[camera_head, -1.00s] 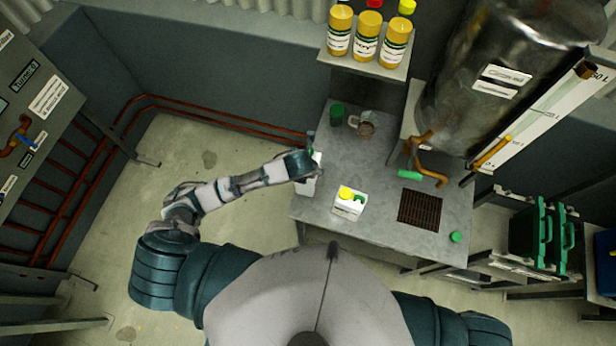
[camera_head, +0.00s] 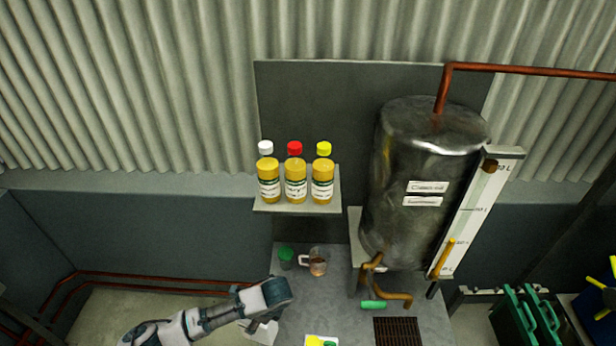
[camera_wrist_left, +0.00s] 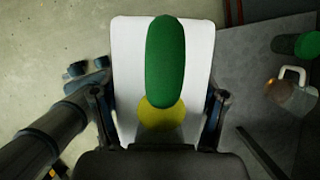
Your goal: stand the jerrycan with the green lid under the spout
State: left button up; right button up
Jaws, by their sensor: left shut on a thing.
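My left gripper (camera_wrist_left: 158,108) is shut on a white jerrycan (camera_wrist_left: 127,50), with one finger on each side. In the wrist view this can shows a long green part (camera_wrist_left: 165,62) on top and a round yellow part (camera_wrist_left: 162,122) partly behind it. In the head view the held can (camera_head: 262,331) is mostly hidden under my left gripper (camera_head: 264,298), at the table's left edge. A second jerrycan (camera_head: 312,341), with yellow and green on top, is cut off at the bottom. The brass spout (camera_head: 395,297) is under the steel tank, above a dark grate (camera_head: 397,331). My right gripper is out of view.
A green cup (camera_head: 286,257) and a glass jug (camera_head: 314,262) stand at the table's back. A shelf (camera_head: 275,207) above holds yellow bottles. A green-handled tap part (camera_head: 373,305) is beside the spout. The steel tank (camera_head: 420,170) hangs over the table's right side.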

pick_arm(q)
jog(key=w+a+r+n+g+h+b, duration=0.1)
jog(key=n+g, duration=0.1)
jog(key=n, duration=0.4)
jog(key=w+a+r+n+g+h+b, duration=0.1)
jog(key=a+r+n+g, duration=0.1)
jog(key=n, duration=0.4)
jog(key=a+r+n+g+h+b, duration=0.1)
jog(key=n, duration=0.6)
jog(key=shift+w+a+r+g+b, duration=0.2)
jog(key=shift+w+r+g+b, duration=0.1)
jog(key=shift+w+g+b, duration=0.1)
jog(key=n, duration=0.1)
jog(key=r+n+h, duration=0.1)
jog(key=shift+w+a+r+n, duration=0.15)
jog(key=shift+r+n, duration=0.05)
jog(key=shift+n, duration=0.1)
jog(key=shift+d+f, duration=0.15)
jog(key=shift+d, duration=0.1)
jog(key=shift+a, duration=0.2)
